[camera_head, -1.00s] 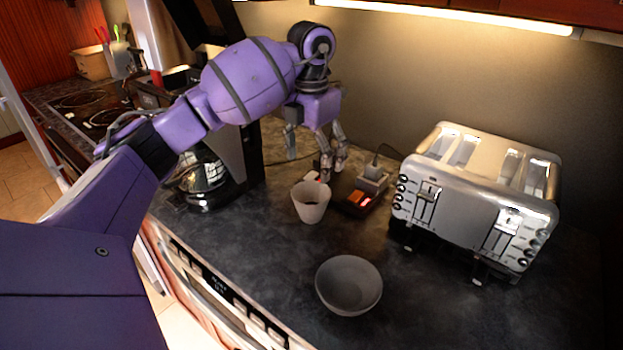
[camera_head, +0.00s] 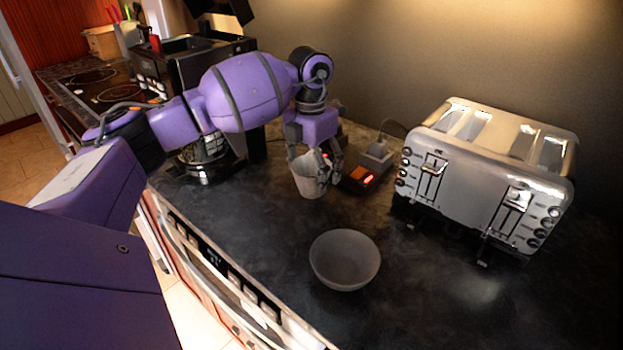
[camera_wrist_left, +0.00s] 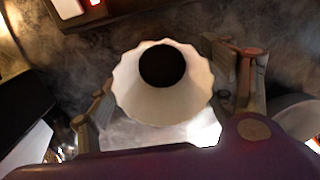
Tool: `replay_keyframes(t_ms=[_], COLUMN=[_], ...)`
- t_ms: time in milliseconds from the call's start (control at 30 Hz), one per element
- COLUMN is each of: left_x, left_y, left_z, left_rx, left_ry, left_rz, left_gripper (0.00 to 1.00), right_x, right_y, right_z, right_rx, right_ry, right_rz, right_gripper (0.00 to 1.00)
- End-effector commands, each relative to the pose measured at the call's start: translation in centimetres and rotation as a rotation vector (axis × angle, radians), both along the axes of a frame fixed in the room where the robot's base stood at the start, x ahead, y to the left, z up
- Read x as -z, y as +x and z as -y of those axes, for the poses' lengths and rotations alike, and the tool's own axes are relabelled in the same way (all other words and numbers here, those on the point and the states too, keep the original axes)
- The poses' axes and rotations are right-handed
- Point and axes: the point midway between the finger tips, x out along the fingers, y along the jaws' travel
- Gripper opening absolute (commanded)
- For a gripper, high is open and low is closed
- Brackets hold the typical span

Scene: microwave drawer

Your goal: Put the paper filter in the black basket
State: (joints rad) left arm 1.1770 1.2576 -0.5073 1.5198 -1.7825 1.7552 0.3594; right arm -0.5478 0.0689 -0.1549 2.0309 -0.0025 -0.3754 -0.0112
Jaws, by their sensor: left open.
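The paper filter (camera_head: 308,184) is a pale fluted cup standing upright on the dark counter. My left gripper (camera_head: 312,163) is open and comes down over it, with fingers beside its rim. In the left wrist view, the filter (camera_wrist_left: 140,100) opens toward the camera and shows a dark round bottom. The open fingers of my left gripper (camera_wrist_left: 168,100) stand on either side of it; one looks close to its right wall, but I cannot tell if they touch. I cannot clearly identify a black basket; the black coffee maker (camera_head: 205,172) is partly hidden behind my left arm. My right gripper is not in view.
A grey bowl (camera_head: 345,262) sits in front of the filter. A chrome toaster (camera_head: 480,175) stands to the right. A dark device with a red light (camera_head: 366,178) is just right of the filter. A black machine (camera_head: 175,75) stands farther back left. The front right counter is clear.

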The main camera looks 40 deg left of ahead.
Motion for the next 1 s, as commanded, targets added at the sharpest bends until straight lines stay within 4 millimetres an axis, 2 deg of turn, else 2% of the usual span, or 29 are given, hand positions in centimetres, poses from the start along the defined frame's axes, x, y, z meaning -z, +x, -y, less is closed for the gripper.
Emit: replay_keyframes(t_ms=[133, 367, 400, 633, 1000], left_x=[2.1, 2.6, 2.6, 2.6, 2.6], left_y=[0.0, 0.1, 0.1, 0.1, 0.1], left_z=[0.1, 0.0, 0.0, 0.0, 0.0], left_rx=[0.000, 0.000, 0.000, 0.000, 0.000], left_ry=[0.000, 0.001, 0.001, 0.001, 0.001], left_rz=[-0.001, 0.000, 0.000, 0.000, 0.000], left_gripper=[0.76, 0.76, 0.75, 0.45, 0.39], right_x=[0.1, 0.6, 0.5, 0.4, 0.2], right_y=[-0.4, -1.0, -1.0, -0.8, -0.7], right_z=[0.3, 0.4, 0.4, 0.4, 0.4], right_rx=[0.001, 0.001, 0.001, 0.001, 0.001], right_ry=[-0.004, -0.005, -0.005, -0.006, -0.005], right_rz=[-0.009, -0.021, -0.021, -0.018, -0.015], right_gripper=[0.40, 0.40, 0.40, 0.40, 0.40])
